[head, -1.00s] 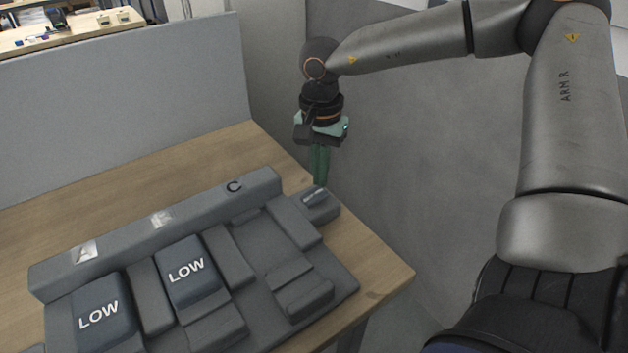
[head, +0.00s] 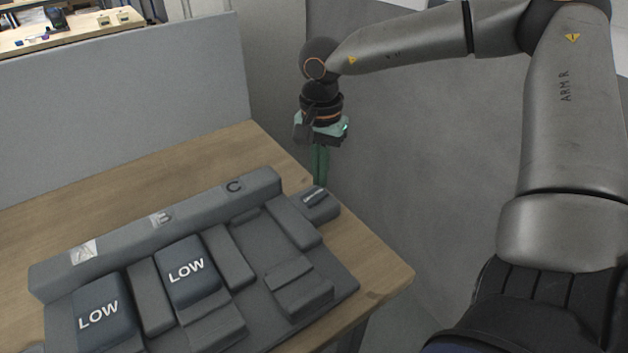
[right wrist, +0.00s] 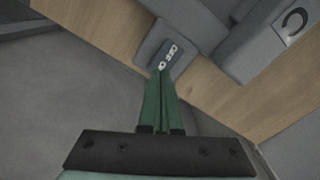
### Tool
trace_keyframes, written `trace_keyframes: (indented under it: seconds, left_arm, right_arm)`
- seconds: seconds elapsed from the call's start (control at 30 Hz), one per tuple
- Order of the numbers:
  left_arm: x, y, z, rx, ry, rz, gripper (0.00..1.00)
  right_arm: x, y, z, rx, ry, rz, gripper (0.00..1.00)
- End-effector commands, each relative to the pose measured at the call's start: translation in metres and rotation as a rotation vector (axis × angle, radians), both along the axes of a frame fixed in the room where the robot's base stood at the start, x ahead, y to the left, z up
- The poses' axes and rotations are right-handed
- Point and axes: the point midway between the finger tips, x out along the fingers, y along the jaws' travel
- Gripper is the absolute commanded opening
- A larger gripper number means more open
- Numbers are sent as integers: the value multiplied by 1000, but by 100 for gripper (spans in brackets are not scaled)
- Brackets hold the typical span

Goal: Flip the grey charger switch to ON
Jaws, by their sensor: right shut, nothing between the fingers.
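The charger switch is a small grey box (head: 322,211) with a darker rocker (head: 314,196), at the right end of the large panel near the table's edge. In the right wrist view its rocker (right wrist: 170,53) carries white letters that look like OFF, partly behind my fingertips. My right gripper (head: 320,182) points down at the far side of the switch, its green fingers shut and empty. In the right wrist view the fingertips (right wrist: 163,72) overlap the rocker's near end; whether they touch it I cannot tell. My left gripper is not in view.
A grey panel (head: 150,236) with bays A, B and C lies left of the switch. A grey divider (head: 120,105) stands behind the wooden table (head: 225,155). The table's right edge is close to the switch.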

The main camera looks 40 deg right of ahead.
Motion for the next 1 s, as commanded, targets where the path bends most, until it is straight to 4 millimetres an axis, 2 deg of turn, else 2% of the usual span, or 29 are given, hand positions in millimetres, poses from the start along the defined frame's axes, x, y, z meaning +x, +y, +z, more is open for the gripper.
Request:
trace_keyframes:
  seconds: [1.0]
  left_arm:
    - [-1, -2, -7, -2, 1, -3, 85]
  right_arm:
    - [0, 0, -7, 0, 0, 0, 0]
